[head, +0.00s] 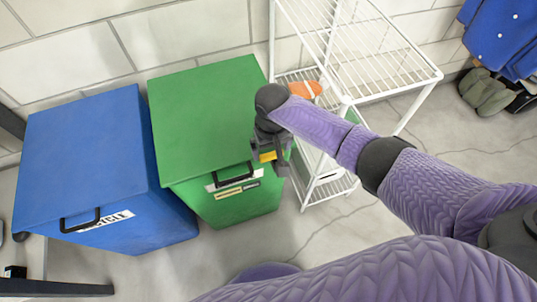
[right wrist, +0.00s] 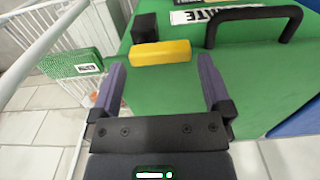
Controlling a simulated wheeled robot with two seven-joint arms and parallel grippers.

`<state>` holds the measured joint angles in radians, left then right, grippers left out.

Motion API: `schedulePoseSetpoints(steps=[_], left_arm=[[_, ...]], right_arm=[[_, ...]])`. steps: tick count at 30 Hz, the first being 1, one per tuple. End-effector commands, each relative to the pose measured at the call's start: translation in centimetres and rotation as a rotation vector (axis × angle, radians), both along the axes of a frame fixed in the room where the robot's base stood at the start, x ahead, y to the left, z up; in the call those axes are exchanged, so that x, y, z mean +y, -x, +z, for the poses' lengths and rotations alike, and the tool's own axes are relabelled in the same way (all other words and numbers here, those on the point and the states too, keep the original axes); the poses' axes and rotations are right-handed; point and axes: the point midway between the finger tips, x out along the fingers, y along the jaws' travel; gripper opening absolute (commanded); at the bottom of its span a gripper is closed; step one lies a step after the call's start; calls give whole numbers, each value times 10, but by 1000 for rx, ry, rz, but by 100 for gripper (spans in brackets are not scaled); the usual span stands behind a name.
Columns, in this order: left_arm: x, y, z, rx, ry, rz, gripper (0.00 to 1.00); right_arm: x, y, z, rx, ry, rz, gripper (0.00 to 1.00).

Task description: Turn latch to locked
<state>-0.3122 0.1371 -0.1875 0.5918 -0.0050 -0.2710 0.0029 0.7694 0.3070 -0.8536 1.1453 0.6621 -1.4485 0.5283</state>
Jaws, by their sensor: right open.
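The latch is a yellow bar (right wrist: 160,53) beside a small black block (right wrist: 145,27) on the front of the green bin (right wrist: 180,100). In the right wrist view the bar lies roughly level, tilted slightly. The bar is not clasped. My left gripper is out of view.
A black handle (head: 233,175) and a label are on the green bin's front. A blue bin (head: 90,150) stands to its left. A white wire shelf (head: 375,60) stands close on the right, holding an orange item and a green box (right wrist: 72,65).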

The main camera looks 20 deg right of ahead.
Motion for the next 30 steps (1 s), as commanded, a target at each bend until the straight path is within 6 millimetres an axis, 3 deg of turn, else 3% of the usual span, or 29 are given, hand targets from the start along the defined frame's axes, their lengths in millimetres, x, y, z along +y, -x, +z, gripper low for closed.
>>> schedulePoseSetpoints(steps=[1, 3, 12, 22, 30], left_arm=[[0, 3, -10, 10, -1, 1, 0], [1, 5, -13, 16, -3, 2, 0], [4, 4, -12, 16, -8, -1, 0], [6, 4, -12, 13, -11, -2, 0], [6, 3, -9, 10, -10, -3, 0]], right_arm=[[0, 0, -14, 4, 0, 0, 100], [0, 0, -20, 2, 0, 0, 100], [0, 0, -21, -2, 0, 0, 100], [0, 0, -21, -2, 0, 0, 32], [0, -1, -20, -2, -1, -33, 32]])
